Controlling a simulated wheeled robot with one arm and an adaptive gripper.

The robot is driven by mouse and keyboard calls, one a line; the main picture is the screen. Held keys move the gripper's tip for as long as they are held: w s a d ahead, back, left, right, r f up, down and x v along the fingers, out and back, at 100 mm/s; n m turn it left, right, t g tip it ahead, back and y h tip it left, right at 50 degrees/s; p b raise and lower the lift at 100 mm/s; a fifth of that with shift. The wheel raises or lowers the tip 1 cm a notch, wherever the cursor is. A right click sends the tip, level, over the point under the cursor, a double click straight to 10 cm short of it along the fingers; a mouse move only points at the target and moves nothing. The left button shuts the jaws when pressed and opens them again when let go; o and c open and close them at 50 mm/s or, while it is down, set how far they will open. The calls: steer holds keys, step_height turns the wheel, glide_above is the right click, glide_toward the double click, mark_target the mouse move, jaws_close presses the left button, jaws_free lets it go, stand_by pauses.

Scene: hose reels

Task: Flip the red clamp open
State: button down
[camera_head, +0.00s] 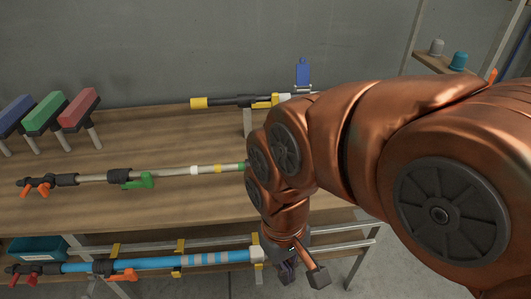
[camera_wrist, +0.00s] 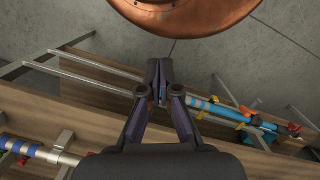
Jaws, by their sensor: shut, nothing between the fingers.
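A red lever-like piece (camera_head: 25,282) sits at the left end of the blue pole (camera_head: 160,261) on the lower rack; I cannot tell for sure that it is the red clamp. A small red part (camera_wrist: 293,128) also shows at the far right end of the blue pole in the wrist view. An orange clamp (camera_head: 124,275) hangs on the same pole. My gripper (camera_head: 287,272) is beyond the pole's right end, partly hidden by my wrist. In the wrist view my gripper (camera_wrist: 160,82) is shut and empty, with the blue pole to its right.
On the wooden bench (camera_head: 110,140), a middle pole (camera_head: 100,177) carries a green clamp (camera_head: 140,181), and a rear dark pole (camera_head: 240,101) has yellow parts. Blue, green and red blocks (camera_head: 78,107) stand at left. A teal bin (camera_head: 38,248) is lower left. Bare floor lies right.

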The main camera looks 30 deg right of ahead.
steer(key=w+d+r+m+p, duration=0.1)
steer(key=w+d+r, duration=0.2)
steer(key=w, duration=0.5)
steer(key=w+d+r, duration=0.2)
steer(key=w+r, duration=0.1)
steer(key=w, duration=0.4)
steer(key=w+d+r+m+p, duration=0.1)
steer(key=w+d+r, duration=0.2)
steer(key=w, duration=0.5)
steer(key=w+d+f+m+y, duration=0.1)
steer(key=w+d+f+m, duration=0.1)
steer(key=w+d, duration=1.1)
steer(key=shift+d+f+m+g+p, duration=0.15)
steer(key=shift+d+m+g+p, duration=0.2)
steer(key=shift+d, duration=0.9)
steer(key=shift+f, duration=0.15)
